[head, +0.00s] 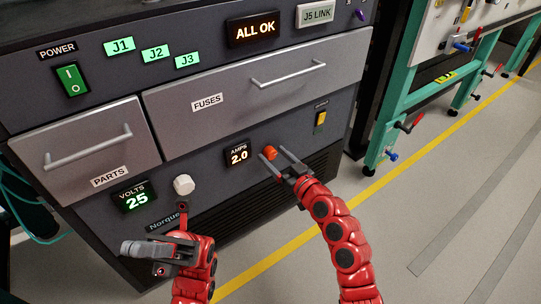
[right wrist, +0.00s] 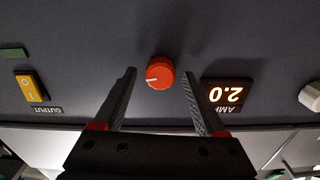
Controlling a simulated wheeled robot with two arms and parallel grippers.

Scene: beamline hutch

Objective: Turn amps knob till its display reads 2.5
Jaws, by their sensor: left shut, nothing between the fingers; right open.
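The orange amps knob (head: 270,152) is on the lower panel, just right of the amps display (head: 238,154), which reads 2.0. My right gripper (head: 280,153) is open at the knob in the head view. In the right wrist view the knob (right wrist: 160,73) shows between and beyond the open fingertips, with a white pointer mark on its left side. No finger visibly touches it. The display (right wrist: 227,95) appears upside down there and also reads 2.0. My left gripper (head: 130,248) is shut and empty, low at the left in front of the cabinet.
A white knob (head: 183,185) and a volts display (head: 135,198) reading 25 are left of the amps display. A yellow output switch (head: 320,119) is to the right. The fuses drawer (head: 235,95) and parts drawer (head: 85,145) are closed, with protruding handles.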

